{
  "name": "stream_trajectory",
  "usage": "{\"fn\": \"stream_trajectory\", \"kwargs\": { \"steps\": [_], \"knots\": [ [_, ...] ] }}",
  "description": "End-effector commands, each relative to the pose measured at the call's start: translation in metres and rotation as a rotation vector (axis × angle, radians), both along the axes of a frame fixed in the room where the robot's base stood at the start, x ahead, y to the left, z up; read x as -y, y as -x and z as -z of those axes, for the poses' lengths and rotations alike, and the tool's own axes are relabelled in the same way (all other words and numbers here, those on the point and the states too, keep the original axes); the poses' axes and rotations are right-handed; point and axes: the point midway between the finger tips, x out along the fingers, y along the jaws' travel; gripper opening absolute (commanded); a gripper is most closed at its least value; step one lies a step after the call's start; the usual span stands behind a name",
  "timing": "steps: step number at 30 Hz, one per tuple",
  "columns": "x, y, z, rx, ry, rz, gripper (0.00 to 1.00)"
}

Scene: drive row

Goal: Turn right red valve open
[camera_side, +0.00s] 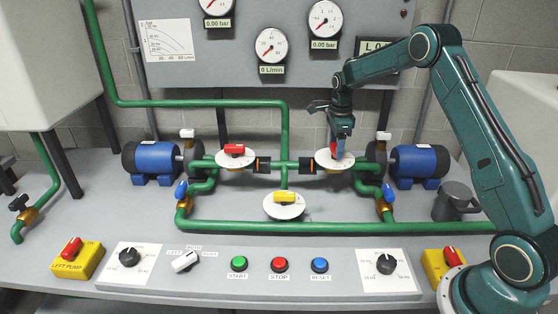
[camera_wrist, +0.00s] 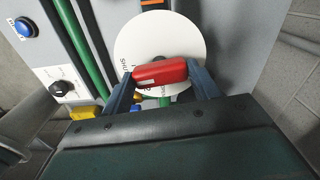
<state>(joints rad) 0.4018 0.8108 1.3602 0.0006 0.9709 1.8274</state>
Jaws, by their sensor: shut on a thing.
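The right red valve has a red handle on a round white dial (camera_side: 322,161). In the side view my gripper (camera_side: 341,143) reaches down onto it and hides most of the handle. In the wrist view the red handle (camera_wrist: 160,72) lies roughly across the picture over the white dial (camera_wrist: 160,35). My blue fingers press on its two ends, one at each side. My gripper is shut on the handle. Lettering on the dial is partly covered and too small to read surely.
A left red valve (camera_side: 234,149) and a yellow valve (camera_side: 285,197) sit on the green pipes nearby. The right pump (camera_side: 415,162) stands right of my gripper. Gauges (camera_side: 325,18) hang on the panel behind. Buttons (camera_side: 279,265) and knobs line the front.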

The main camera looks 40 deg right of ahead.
Motion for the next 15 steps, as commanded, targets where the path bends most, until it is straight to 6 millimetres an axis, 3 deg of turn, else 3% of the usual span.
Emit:
{"fn": "stream_trajectory", "kwargs": {
  "steps": [15],
  "knots": [
    [-0.0005, -0.0005, -0.0011, 0.001, 0.000, -0.440, 0.37]
  ]
}}
